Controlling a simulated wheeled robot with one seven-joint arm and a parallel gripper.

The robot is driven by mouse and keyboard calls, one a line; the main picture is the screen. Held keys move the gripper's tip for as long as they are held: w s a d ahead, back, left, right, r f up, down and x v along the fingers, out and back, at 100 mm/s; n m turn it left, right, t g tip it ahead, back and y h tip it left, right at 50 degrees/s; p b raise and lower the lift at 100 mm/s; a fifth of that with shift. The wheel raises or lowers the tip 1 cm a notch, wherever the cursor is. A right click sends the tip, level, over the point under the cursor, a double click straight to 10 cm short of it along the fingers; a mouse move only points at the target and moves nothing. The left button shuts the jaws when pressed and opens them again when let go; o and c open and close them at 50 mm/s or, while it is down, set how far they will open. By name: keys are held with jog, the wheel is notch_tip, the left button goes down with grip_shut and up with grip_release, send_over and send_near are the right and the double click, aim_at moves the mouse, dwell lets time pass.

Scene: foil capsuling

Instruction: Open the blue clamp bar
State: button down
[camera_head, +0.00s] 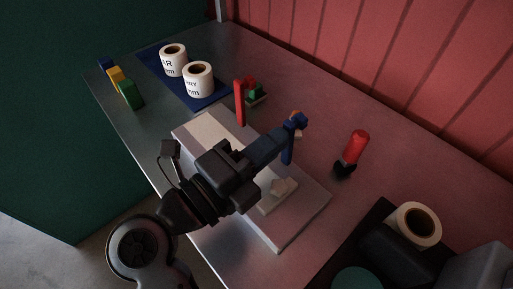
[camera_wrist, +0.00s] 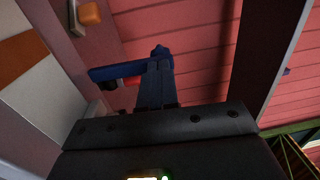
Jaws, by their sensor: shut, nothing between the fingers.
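The blue clamp bar (camera_head: 288,151) stands roughly upright at the right rear edge of the pale fixture board (camera_head: 300,212). In the wrist view the blue bar (camera_wrist: 115,72) reaches out to the left from the fingertips. My gripper (camera_head: 284,132) is shut with nothing held, its tips close against the blue bar. The shut fingers also show in the wrist view (camera_wrist: 157,62). I cannot tell whether they touch the bar. A red bar (camera_head: 240,104) stands upright at the board's far edge. My arm hides the middle of the board.
Two white label rolls (camera_head: 198,80) stand on a blue mat (camera_head: 205,103) at the back left. Colored blocks (camera_head: 130,95) sit at the left edge. A red and black tool (camera_head: 355,147) stands right of the fixture. Another roll (camera_head: 415,224) is at the front right.

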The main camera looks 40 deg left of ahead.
jog(key=shift+w+r, duration=0.1)
jog(key=shift+w, duration=0.05)
jog(key=shift+w+d+r+p, duration=0.1)
jog(key=shift+w+r+p, duration=0.3)
jog(key=shift+p, duration=0.6)
jog(key=shift+w+f+p, duration=0.15)
jog(key=shift+w+p, duration=0.2)
jog(key=shift+w, duration=0.1)
